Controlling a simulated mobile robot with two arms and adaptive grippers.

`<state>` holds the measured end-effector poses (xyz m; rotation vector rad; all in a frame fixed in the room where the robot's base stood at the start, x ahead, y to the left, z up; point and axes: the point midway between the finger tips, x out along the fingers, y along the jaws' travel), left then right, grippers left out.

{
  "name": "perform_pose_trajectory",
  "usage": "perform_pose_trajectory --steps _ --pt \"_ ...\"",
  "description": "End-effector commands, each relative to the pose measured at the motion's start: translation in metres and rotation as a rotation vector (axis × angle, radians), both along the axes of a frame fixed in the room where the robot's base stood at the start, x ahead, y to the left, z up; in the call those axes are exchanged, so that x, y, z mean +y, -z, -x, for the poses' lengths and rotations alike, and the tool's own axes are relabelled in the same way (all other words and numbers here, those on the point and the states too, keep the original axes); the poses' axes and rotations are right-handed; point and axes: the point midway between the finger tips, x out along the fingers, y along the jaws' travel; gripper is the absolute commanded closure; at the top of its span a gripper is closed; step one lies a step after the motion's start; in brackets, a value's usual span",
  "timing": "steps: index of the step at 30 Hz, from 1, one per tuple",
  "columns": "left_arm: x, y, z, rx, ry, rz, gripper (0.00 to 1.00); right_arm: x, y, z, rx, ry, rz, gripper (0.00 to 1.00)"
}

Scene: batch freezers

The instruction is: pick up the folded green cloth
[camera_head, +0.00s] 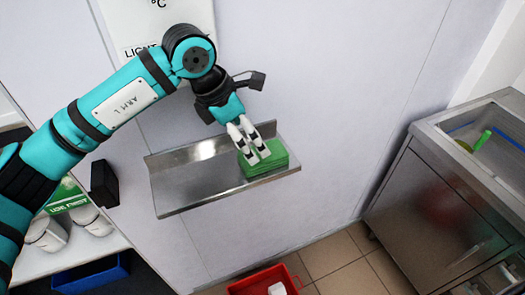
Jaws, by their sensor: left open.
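The folded green cloth (270,166) lies at the right end of a small metal wall shelf (195,192). My left gripper (258,157) comes in from the left on a teal arm, and its pale fingers point down at the cloth's left part. The fingers are open and overlap the cloth in the picture, hiding a bit of it. I cannot tell whether they touch it. My right gripper is not in view.
A stainless sink cabinet (428,215) with a green-handled item in its basin stands at the right. A shelf with white tubs (45,234) is at the lower left. A red crate (262,281) sits on the tiled floor. The shelf's left part is bare.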

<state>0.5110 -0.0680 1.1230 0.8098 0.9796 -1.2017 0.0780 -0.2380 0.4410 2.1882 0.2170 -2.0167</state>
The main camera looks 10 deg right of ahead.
Motion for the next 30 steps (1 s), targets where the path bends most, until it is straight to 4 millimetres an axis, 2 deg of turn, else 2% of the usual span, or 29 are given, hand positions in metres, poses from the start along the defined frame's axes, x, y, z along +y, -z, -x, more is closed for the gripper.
perform_pose_trajectory --steps 1,4,8,11,14,19,27,30 --pt "-0.003 0.005 0.0 0.003 0.0 0.002 0.08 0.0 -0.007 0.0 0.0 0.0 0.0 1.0" --pt "-0.008 0.016 -0.001 0.002 0.0 0.002 0.08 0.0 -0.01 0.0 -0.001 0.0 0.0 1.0" --pt "-0.012 0.024 -0.002 0.002 0.001 0.003 0.08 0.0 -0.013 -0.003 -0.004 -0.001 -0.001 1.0" --pt "-0.017 0.032 -0.002 0.004 0.001 0.004 0.08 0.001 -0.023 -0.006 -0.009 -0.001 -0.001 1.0" --pt "-0.024 0.045 -0.004 0.006 0.0 0.004 0.08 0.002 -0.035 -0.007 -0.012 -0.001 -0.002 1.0" --pt "-0.031 0.066 -0.006 0.003 0.0 0.004 0.08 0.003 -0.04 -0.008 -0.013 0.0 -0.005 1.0" --pt "-0.033 0.071 -0.007 0.0 0.0 0.005 0.08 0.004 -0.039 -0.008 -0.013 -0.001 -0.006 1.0" --pt "-0.033 0.071 -0.007 0.0 0.0 0.005 0.19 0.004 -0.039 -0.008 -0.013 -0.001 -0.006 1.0"
